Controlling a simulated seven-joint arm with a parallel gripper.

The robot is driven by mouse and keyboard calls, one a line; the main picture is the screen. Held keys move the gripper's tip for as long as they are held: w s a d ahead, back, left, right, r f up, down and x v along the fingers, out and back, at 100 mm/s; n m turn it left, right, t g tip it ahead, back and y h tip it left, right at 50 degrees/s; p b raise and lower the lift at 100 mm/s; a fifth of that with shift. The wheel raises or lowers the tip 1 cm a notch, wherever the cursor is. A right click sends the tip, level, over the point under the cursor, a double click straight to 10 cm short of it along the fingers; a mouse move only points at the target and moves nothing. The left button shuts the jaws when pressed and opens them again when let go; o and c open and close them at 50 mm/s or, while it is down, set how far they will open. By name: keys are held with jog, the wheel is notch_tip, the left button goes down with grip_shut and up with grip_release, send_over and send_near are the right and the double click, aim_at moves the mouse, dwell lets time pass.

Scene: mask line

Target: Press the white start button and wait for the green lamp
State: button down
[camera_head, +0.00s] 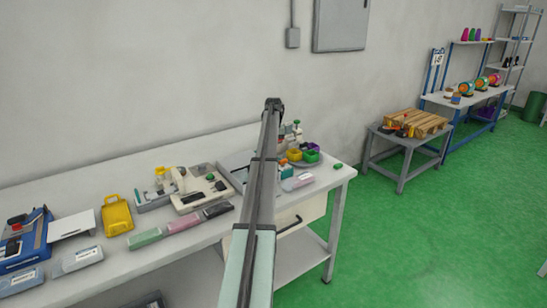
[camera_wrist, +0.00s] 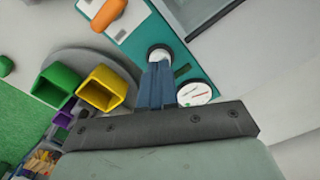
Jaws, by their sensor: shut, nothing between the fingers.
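A white round button (camera_wrist: 158,52) sits on a teal panel (camera_wrist: 138,40) in the wrist view. My gripper (camera_wrist: 160,64) is shut and empty, with its dark blue fingers together. The fingertips overlap the lower edge of the button in the picture; I cannot tell whether they touch it or how far it is pressed. No lit green lamp can be made out. In the head view my arm hides most of the panel, and the gripper cannot be made out.
An orange part (camera_wrist: 108,15) is at the panel's upper left. Green (camera_wrist: 57,84) and yellow (camera_wrist: 103,88) open cups stand on a grey round plate beside the panel. In the head view the workbench (camera_head: 320,196) holds trays and small devices left of my arm.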

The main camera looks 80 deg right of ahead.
jog(key=shift+f, duration=0.85)
jog(key=shift+r, duration=1.05)
jog(key=shift+r, duration=0.1)
jog(key=shift+r, duration=2.4)
jog(key=shift+w, duration=0.1)
